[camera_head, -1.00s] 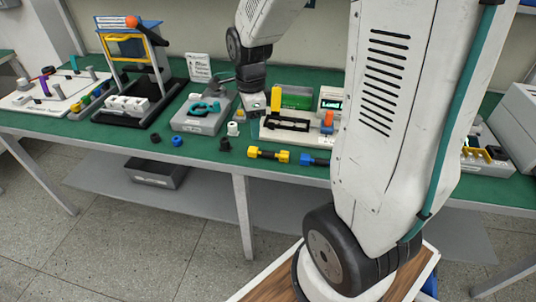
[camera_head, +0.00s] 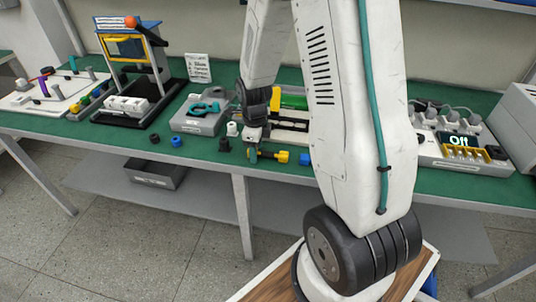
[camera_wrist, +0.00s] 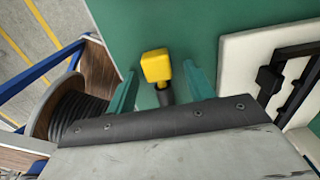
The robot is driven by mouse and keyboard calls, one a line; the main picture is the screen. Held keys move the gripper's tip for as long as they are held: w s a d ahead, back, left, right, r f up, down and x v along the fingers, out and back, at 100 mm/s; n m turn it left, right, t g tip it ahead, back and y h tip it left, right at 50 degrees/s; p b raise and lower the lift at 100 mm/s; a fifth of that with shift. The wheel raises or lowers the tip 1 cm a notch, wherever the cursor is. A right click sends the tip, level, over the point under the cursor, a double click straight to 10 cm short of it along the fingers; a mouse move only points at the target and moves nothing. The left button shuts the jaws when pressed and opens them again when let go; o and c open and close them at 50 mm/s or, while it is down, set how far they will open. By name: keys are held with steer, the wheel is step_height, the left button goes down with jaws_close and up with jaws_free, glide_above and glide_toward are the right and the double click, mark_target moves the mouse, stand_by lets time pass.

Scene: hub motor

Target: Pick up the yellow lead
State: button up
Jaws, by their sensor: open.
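The yellow lead (camera_head: 283,156) lies on the green table near its front edge. In the camera_head view its right yellow end shows, and my gripper hides most of the rest. In the camera_wrist view one yellow end (camera_wrist: 156,66) and a bit of its black middle show between my two teal fingers; the other end is hidden under the gripper body. My gripper (camera_head: 252,155) is open and low over the lead, with one finger on each side and a visible gap to both. I cannot tell the exact height of the fingertips over the table.
A blue lead (camera_head: 304,159) lies just right of the yellow one. A white fixture with black rails (camera_wrist: 268,60) stands close to the right finger. A grey tray (camera_head: 200,122) and small black, blue and white caps lie to the left. A unit (camera_head: 470,165) reading "Off" is at right.

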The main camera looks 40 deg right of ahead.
steer(key=c, duration=1.1)
steer(key=shift+r, duration=0.1)
